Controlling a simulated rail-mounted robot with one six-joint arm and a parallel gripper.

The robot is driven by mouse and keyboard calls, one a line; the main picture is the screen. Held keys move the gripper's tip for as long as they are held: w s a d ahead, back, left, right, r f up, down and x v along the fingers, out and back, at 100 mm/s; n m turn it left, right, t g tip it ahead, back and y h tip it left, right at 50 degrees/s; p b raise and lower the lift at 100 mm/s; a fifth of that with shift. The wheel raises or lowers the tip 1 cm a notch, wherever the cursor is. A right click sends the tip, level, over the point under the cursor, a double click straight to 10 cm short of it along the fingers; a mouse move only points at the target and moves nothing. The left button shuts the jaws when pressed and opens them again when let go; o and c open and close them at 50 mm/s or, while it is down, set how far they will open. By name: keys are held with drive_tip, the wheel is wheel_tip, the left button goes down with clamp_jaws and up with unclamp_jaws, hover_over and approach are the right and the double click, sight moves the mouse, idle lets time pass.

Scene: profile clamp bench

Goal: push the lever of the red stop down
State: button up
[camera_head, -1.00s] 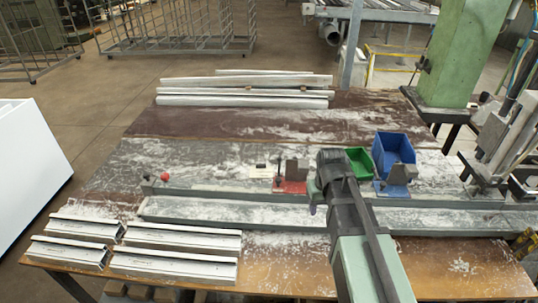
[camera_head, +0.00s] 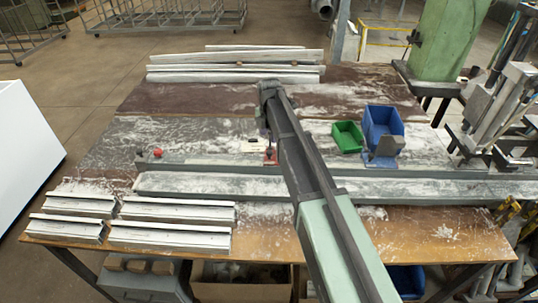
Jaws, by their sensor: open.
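The red stop (camera_head: 271,157) stands on the bench at the grey rail, just left of my arm. My arm covers its right side, including the grey block seen on it earlier. Its dark lever (camera_head: 268,144) shows as a thin upright shape above the red base. My gripper (camera_head: 262,124) is mostly hidden under my wrist. A small part of it shows above the lever in the picture, and its jaws are open. I cannot tell its height over the stop or whether it touches the lever.
A blue bin (camera_head: 382,125) and a green bin (camera_head: 347,137) stand right of my arm, by a blue stop (camera_head: 384,157). A red knob (camera_head: 157,153) is at the rail's left end. White profiles (camera_head: 235,69) lie at the back, more (camera_head: 170,236) at front left.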

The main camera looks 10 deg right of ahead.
sight(269, 151)
wheel_tip(269, 151, down, 9)
drive_tip(key=b, duration=0.7)
drive_tip(key=shift+r, duration=0.25)
clamp_jaws()
